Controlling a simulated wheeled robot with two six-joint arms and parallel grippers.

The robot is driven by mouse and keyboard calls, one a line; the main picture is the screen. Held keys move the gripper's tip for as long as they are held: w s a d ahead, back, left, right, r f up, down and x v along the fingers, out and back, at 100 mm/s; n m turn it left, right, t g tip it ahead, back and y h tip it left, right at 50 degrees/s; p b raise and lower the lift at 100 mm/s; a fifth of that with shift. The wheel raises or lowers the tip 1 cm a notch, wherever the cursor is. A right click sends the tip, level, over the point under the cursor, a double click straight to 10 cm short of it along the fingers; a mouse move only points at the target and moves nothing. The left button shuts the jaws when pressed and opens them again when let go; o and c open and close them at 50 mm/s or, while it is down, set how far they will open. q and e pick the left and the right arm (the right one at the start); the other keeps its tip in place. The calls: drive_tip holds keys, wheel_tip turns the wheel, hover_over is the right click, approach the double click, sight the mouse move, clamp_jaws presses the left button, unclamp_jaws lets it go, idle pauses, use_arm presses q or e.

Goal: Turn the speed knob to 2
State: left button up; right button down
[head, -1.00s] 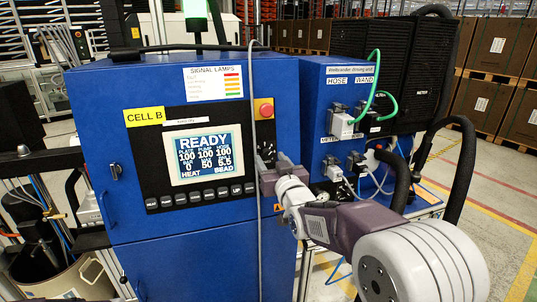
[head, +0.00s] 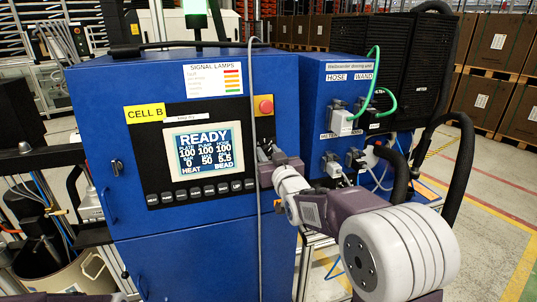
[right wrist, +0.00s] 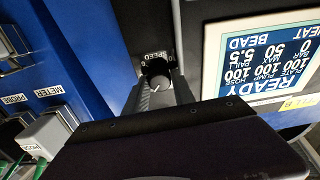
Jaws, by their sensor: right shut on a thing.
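The black speed knob (right wrist: 158,84) is on the front panel of the blue cabinet (head: 205,245), under the SPEED label in the right wrist view. A light pointer mark shows on its face, but I cannot read which number it points to. My right gripper (right wrist: 160,92) is shut on the knob, one finger on each side. My left gripper is not in view.
The screen (head: 203,150) reading READY is left of the knob, with a row of buttons (head: 209,191) below. A grey cable (head: 256,230) hangs down the cabinet front beside my gripper. Plugs and green cables (head: 344,122) are to the right.

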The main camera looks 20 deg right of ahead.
drive_tip(key=n+y+b, duration=0.1)
drive_tip(key=n, duration=0.2)
drive_tip(key=shift+d+f+b, duration=0.1)
drive_tip(key=shift+f+b, duration=0.05)
drive_tip(key=shift+b, duration=0.25)
drive_tip(key=n, duration=0.4)
drive_tip(key=shift+g+y+b, duration=0.3)
drive_tip(key=shift+y+b, duration=0.1)
drive_tip(key=n, duration=0.5)
drive_tip(key=shift+r+g+y, duration=0.2)
drive_tip(key=shift+g+y, duration=0.2)
drive_tip(key=n+p, duration=0.1)
drive_tip(key=n, duration=0.3)
drive_tip(key=shift+n+g, duration=0.3)
drive_tip(key=shift+n, duration=0.1)
drive_tip(key=shift+f+n+p, duration=0.1)
drive_tip(key=shift+n+p, duration=0.2)
drive_tip(key=shift+n, duration=0.7)
drive_tip(key=shift+g, duration=0.3)
drive_tip(key=c, duration=1.1)
unclamp_jaws()
